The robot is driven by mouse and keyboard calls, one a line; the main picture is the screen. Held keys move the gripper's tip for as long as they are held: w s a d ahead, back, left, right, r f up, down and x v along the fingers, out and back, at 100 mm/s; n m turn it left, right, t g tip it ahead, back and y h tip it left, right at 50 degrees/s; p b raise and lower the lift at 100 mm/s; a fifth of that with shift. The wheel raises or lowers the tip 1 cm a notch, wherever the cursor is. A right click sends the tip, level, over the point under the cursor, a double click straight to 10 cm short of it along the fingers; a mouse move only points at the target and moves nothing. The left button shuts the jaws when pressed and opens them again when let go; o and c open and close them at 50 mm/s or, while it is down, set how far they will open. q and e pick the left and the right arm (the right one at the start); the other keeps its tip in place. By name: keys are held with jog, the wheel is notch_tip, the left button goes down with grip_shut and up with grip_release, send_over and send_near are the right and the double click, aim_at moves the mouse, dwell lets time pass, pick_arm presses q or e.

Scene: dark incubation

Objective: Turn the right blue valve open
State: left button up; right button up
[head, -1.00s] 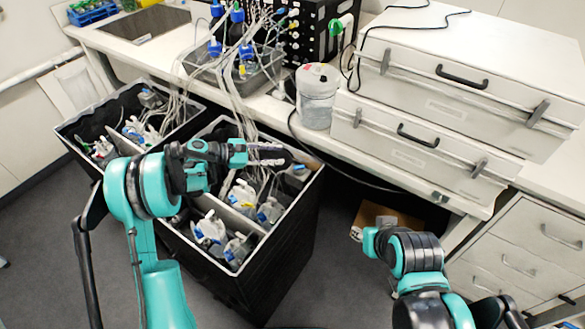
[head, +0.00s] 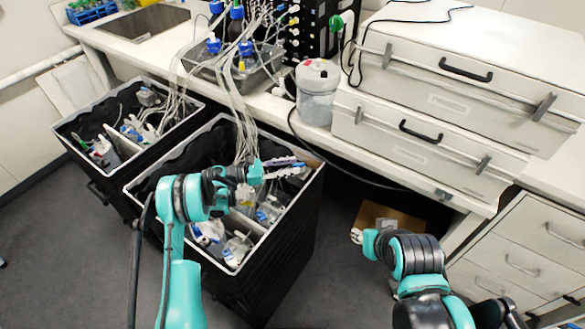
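Several blue pieces show, and I cannot tell which is the right blue valve or how it is turned. Two blue caps stand in the metal tray on the bench, a left one (head: 213,46) and a right one (head: 246,48). Small blue parts (head: 261,215) also show among the white fittings in the right black bin (head: 290,222). My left gripper (head: 286,168) is over this bin, pointing right, its fingers seemingly apart with nothing visible between them. It hides some of the fittings. My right gripper (head: 359,237) is low in front of the bench, small and partly hidden; its fingers are unclear.
A second black bin (head: 180,128) stands to the left. Thin tubes (head: 234,100) run from the bench into both bins. A white-lidded jar (head: 317,92) and stacked white cases (head: 440,105) are on the bench. A cardboard box (head: 400,217) lies under it.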

pick_arm(q)
jog(key=shift+w+d, duration=0.1)
jog(key=shift+d, duration=0.45)
grip_shut()
jog(key=n+t+y, duration=0.1)
jog(key=t, duration=0.1)
jog(key=n+t, duration=0.2)
jog(key=shift+s+d+t+y, duration=0.2)
jog(key=shift+s+t+y, duration=0.2)
jog(key=shift+s+d+n+t+y, duration=0.1)
jog(key=shift+s+n+t+y, duration=0.05)
jog(key=shift+n+t+y, duration=1)
jog(key=shift+n+t, duration=0.25)
jog(key=shift+t, duration=0.2)
